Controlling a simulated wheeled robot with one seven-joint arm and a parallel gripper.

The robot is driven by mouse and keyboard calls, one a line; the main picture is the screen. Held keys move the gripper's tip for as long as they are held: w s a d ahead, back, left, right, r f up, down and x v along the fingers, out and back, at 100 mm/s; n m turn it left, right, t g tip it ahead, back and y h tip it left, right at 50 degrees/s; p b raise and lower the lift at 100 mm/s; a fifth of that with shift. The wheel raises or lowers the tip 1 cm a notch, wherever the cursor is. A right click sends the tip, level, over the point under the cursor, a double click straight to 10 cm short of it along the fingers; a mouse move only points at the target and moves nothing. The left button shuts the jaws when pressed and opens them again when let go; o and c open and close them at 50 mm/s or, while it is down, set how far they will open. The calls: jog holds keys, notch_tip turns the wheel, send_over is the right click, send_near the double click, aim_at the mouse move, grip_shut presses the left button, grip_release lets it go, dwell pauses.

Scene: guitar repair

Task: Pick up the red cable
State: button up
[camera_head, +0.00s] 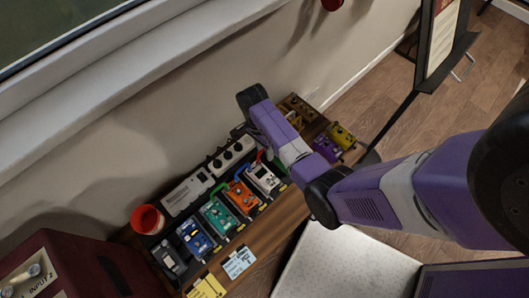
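A small red piece that looks like the red cable (260,156) shows at the top edge of the white pedal (263,179), on the pedalboard by the wall. Its far end is hidden, partly by my arm. My purple arm reaches in from the right and bends down over the back of the board. A small dark part below the black wrist joint may be my gripper (238,131). It is mostly hidden behind my arm, so I cannot see its fingers or whether it touches the cable.
Orange (241,198), green (216,215) and blue (195,238) pedals stand in a row left of the white one. A red cup (147,219) stands at the board's left end, near a dark red amplifier (65,270). A white surface (345,265) lies in front.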

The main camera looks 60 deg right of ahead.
jog(key=shift+s+a+f, duration=0.1)
jog(key=shift+s+f, duration=0.1)
jog(key=shift+f, duration=0.7)
grip_shut()
jog(key=shift+r, duration=0.2)
notch_tip(320, 180, up, 20)
jog(key=p, duration=0.8)
jog(key=shift+f, duration=0.25)
